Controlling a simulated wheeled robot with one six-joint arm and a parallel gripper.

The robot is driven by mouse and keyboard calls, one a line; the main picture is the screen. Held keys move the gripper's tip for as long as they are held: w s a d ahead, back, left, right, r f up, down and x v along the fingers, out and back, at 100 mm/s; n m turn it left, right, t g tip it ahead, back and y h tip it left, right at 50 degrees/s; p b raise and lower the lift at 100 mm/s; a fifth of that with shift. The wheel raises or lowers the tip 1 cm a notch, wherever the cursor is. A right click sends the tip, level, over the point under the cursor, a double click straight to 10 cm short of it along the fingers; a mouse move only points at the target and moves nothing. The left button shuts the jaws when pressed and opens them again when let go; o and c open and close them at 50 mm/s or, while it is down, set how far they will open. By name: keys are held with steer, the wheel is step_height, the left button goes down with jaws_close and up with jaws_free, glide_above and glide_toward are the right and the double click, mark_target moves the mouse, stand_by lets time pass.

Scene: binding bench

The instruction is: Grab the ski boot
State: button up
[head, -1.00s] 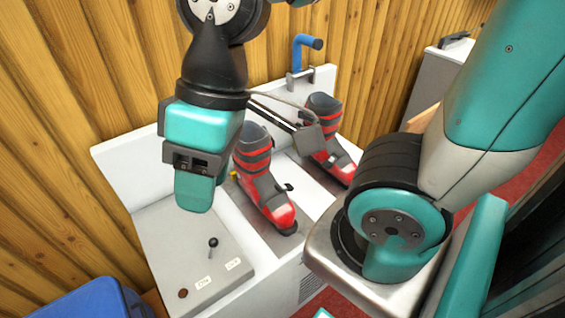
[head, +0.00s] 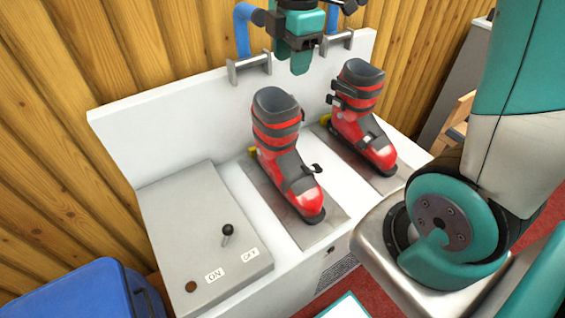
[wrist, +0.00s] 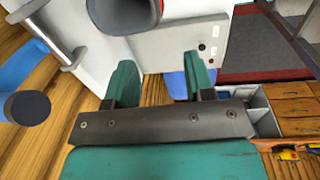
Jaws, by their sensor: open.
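Two red and dark grey ski boots stand upright on the white bench in the head view, the left boot (head: 283,150) and the right boot (head: 361,115). My gripper (head: 295,64) is open and empty, above and behind the boots and between them in the picture, apart from both. In the wrist view the two teal fingers (wrist: 160,80) are spread with nothing between them. The dark cuff of one boot (wrist: 123,12) shows at the top edge there, outside the fingers. The rest of that boot is cut off.
Blue pipes (head: 242,32) with metal brackets (head: 249,68) stand at the bench's back panel, close to my gripper. A grey control box (head: 204,225) with a black lever is left of the boots. A blue bin (head: 82,290) stands at the lower left.

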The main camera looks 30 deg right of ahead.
steer(key=p, duration=0.2)
glide_above(289, 139)
step_height(289, 139, down, 18)
steer(key=shift+w+r, duration=0.15)
steer(key=shift+r, duration=0.05)
jaws_close()
stand_by(1.4)
